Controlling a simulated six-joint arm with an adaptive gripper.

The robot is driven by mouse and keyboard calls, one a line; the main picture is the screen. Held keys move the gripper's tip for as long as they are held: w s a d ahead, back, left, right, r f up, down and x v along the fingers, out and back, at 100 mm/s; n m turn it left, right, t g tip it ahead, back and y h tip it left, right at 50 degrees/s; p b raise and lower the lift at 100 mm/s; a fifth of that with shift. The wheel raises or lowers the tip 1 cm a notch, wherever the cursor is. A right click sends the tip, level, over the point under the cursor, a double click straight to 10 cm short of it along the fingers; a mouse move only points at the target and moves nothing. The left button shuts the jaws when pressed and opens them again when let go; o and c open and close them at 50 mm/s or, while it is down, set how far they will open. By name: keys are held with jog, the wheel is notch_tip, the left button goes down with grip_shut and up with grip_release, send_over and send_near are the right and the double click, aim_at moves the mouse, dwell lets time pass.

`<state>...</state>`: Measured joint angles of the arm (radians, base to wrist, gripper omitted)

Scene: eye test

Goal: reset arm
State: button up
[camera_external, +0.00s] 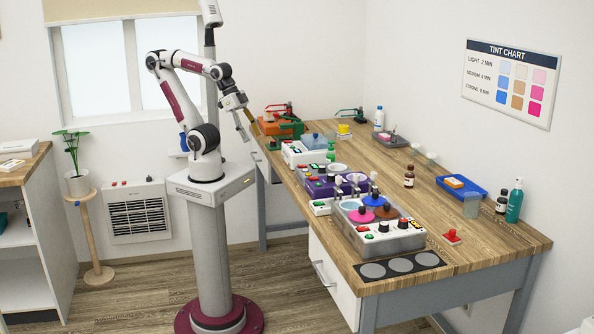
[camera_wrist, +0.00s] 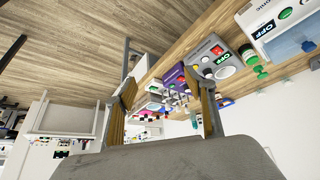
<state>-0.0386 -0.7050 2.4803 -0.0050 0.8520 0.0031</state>
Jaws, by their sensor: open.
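My gripper (camera_external: 247,126) hangs in the air at the left of the workbench's far end, its fingers pointing down and to the right. In the wrist view my gripper (camera_wrist: 165,95) shows two fingers with tan pads, spread wide with nothing between them. My arm (camera_external: 187,95) stands on a grey column with a dark red base and is bent at the elbow. The gripper appears apart from the bench and its devices.
A wooden workbench (camera_external: 470,222) carries an orange device (camera_external: 285,128), a purple unit (camera_external: 322,186), a grey unit with coloured lids (camera_external: 385,238), a blue tray (camera_external: 474,190) and several bottles. A potted plant (camera_external: 78,183) stands on a wooden stand at left. The floor before the bench is clear.

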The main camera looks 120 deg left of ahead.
jog(key=shift+s+d+f, duration=0.15)
jog(key=shift+s+d, duration=0.05)
jog(key=shift+s, duration=0.3)
jog(key=shift+s+d+f, duration=0.1)
jog(key=shift+s+d, duration=0.1)
jog(key=shift+s, duration=0.25)
